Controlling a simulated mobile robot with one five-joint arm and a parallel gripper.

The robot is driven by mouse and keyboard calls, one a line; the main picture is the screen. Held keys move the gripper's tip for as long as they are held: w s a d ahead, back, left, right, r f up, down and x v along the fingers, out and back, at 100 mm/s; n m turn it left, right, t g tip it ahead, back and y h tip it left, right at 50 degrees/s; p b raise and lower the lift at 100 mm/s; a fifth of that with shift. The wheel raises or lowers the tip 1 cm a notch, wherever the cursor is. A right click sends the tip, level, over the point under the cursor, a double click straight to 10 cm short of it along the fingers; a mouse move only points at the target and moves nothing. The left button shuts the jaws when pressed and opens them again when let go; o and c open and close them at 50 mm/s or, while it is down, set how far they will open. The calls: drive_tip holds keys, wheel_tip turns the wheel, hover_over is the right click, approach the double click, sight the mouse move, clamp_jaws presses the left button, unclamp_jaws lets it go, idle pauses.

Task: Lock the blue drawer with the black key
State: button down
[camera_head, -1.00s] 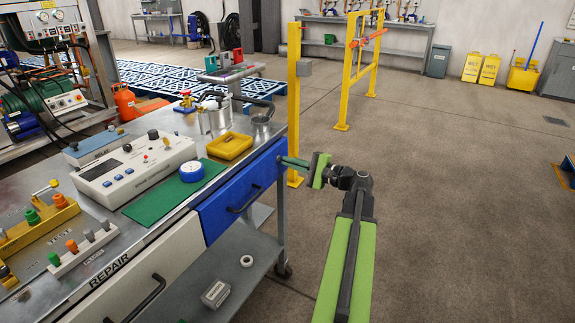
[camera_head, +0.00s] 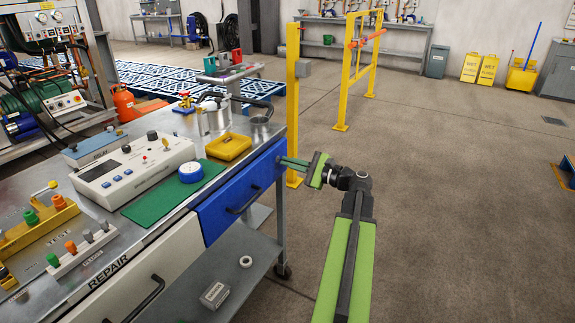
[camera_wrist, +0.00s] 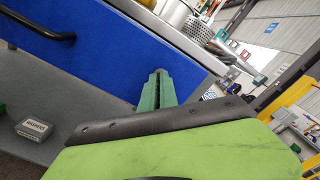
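The blue drawer (camera_head: 240,192) is closed at the right end of the bench, with a black handle (camera_head: 246,200) on its front. It fills much of the wrist view (camera_wrist: 95,50). My gripper (camera_head: 284,160) points at the right end of the drawer front, its tips at or very near the face. In the wrist view its green fingers (camera_wrist: 157,90) lie close together, with a narrow dark gap between them. I cannot see the black key or the lock; the fingertips cover that spot. Whether anything is between the fingers is hidden.
A lower shelf (camera_head: 235,275) carries a small box (camera_head: 215,294). A yellow post (camera_head: 293,100) stands behind my gripper. Floor at right is clear.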

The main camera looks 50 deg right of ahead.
drive_tip(key=shift+d+f, duration=0.1)
drive_tip(key=shift+d, duration=0.05)
drive_tip(key=c, duration=1.6)
unclamp_jaws()
drive_tip(key=shift+f, duration=0.1)
drive_tip(key=shift+c, duration=0.2)
drive_tip(key=v, duration=1.7)
drive_tip(key=shift+s, duration=0.2)
